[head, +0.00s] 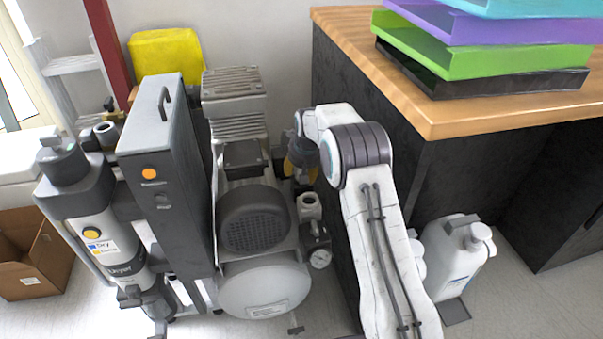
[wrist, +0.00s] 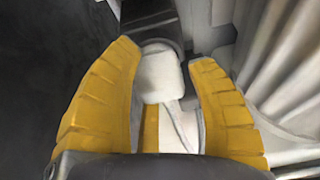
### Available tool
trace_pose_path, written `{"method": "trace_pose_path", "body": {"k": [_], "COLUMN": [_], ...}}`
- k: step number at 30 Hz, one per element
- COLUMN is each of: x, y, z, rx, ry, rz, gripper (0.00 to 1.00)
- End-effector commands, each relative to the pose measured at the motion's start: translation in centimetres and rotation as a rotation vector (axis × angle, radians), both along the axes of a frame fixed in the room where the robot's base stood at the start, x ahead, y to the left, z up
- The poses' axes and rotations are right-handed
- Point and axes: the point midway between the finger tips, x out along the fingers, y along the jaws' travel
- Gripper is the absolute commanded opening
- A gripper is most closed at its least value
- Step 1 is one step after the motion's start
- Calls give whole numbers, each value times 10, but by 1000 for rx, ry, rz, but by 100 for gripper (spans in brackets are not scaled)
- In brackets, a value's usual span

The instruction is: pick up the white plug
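The white plug (wrist: 160,78) shows in the wrist view as a pale, rounded block below a dark part, with a thin white strand, perhaps its cord, beneath it. My gripper (wrist: 165,60) has its two yellow fingers spread, one on either side of the plug. The left finger lies very close to the plug; a narrow gap shows on the right. I cannot tell whether either finger touches it. In the head view my gripper (head: 301,155) reaches down between the compressor and the wooden-topped counter, and the plug is hidden there.
The compressor (head: 253,220) with its grey cabinet (head: 165,180) stands left of my arm. The counter (head: 430,115) stands close on the right, bearing stacked trays (head: 490,62). A white jug (head: 455,255) stands on the floor by the counter. Open floor shows at lower right.

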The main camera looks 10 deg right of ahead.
Motion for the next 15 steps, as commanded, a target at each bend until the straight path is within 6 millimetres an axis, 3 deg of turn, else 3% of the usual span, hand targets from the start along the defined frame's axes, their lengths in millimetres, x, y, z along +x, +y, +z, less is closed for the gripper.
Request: {"method": "trace_pose_path", "body": {"k": [15], "x": [0], "y": [0], "z": [0], "rx": [0], "ry": [-2], "rz": [0], "gripper": [7]}}
